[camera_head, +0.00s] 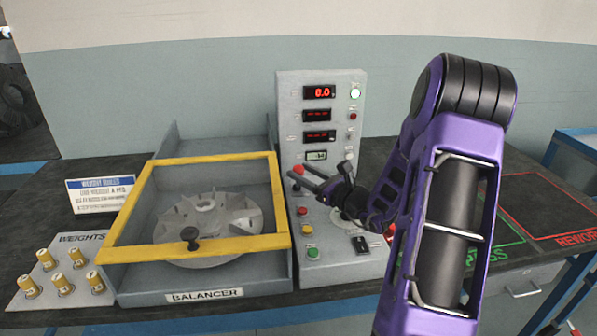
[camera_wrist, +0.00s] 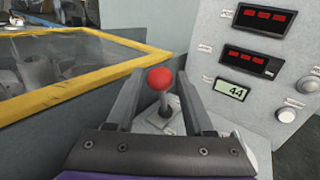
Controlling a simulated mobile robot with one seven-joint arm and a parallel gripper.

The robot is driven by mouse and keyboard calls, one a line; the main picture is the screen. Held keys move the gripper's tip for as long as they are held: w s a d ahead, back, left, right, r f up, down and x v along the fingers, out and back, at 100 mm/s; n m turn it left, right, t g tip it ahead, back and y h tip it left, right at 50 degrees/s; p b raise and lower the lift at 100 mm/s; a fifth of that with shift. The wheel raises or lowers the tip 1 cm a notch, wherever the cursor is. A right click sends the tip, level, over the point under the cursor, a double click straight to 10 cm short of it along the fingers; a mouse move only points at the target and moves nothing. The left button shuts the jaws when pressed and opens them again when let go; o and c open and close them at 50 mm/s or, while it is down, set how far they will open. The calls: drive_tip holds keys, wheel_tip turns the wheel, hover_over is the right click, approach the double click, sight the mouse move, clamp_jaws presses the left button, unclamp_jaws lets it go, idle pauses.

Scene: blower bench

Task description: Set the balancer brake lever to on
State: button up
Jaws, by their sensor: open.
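The brake lever shows in the wrist view as a red ball knob (camera_wrist: 160,78) on a thin metal stem rising from a grey plate. In the head view, its red knob (camera_head: 298,169) is beside the left edge of the control panel, close to my fingertips. My gripper (camera_head: 304,177) reaches leftward across the panel. In the wrist view my gripper (camera_wrist: 159,82) is open, with one finger on each side of the lever. Gaps show between the knob and both fingers. I cannot read any on or off marking near the lever.
The balancer (camera_head: 116,272) stands to the left under a yellow-framed cover (camera_head: 128,211), with a finned rotor (camera_head: 207,213) inside. The control panel (camera_head: 345,82) carries displays and buttons close around my gripper. A weights tray (camera_head: 45,296) is at far left.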

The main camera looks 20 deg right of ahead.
drive_tip(key=shift+x, duration=0.95)
drive_tip(key=shift+c, duration=0.2)
clamp_jaws()
idle(0.6)
